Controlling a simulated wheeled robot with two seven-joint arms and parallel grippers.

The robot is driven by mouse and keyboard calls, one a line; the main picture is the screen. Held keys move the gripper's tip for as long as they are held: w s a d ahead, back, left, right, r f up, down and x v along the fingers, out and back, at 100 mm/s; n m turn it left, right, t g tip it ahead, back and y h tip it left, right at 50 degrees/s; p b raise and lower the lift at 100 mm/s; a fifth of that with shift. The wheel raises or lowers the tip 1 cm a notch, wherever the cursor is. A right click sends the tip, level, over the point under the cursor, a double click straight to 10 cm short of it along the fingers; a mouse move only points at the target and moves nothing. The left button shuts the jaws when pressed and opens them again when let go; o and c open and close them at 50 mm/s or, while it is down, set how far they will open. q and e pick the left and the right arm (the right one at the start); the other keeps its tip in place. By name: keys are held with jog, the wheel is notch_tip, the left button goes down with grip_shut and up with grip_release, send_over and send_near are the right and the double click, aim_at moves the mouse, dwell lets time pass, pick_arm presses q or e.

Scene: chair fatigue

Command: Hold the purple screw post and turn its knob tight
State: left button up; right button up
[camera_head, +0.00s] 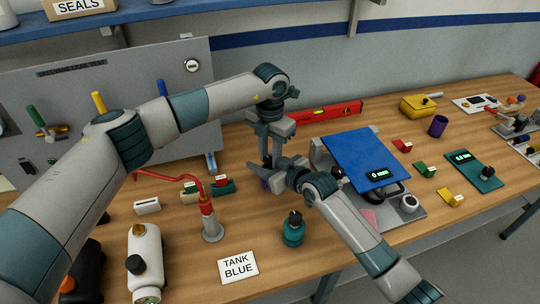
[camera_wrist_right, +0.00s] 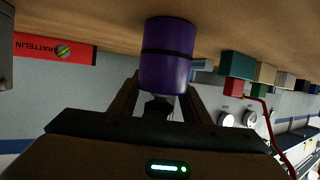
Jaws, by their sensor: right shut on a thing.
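The purple screw post (camera_head: 264,183) stands on the bench, mostly hidden behind my grippers in the head view. In the right wrist view, which is upside down, the purple body (camera_wrist_right: 167,57) shows with a dark band around it and a black knob (camera_wrist_right: 157,107) at its top end. My right gripper (camera_head: 277,176) comes in from the right and is shut on the post; its fingers also show in the wrist view (camera_wrist_right: 165,100). My left gripper (camera_head: 267,155) points down directly above the post. Its fingertips are too small and dark to tell whether they are open or touch the knob.
A blue-topped stand with a display (camera_head: 352,155) is close to the right of my right gripper. A red level (camera_head: 325,112) lies behind. A teal bottle (camera_head: 293,230), a red-spouted can (camera_head: 211,222) and a TANK BLUE card (camera_head: 238,267) are in front.

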aim_at(270, 158)
pick_arm(q)
jog(key=shift+m, duration=0.3)
jog(key=m, duration=0.4)
jog(key=o, duration=0.8)
jog(key=shift+r, duration=0.15)
notch_tip(270, 158, up, 12)
dwell(0.3)
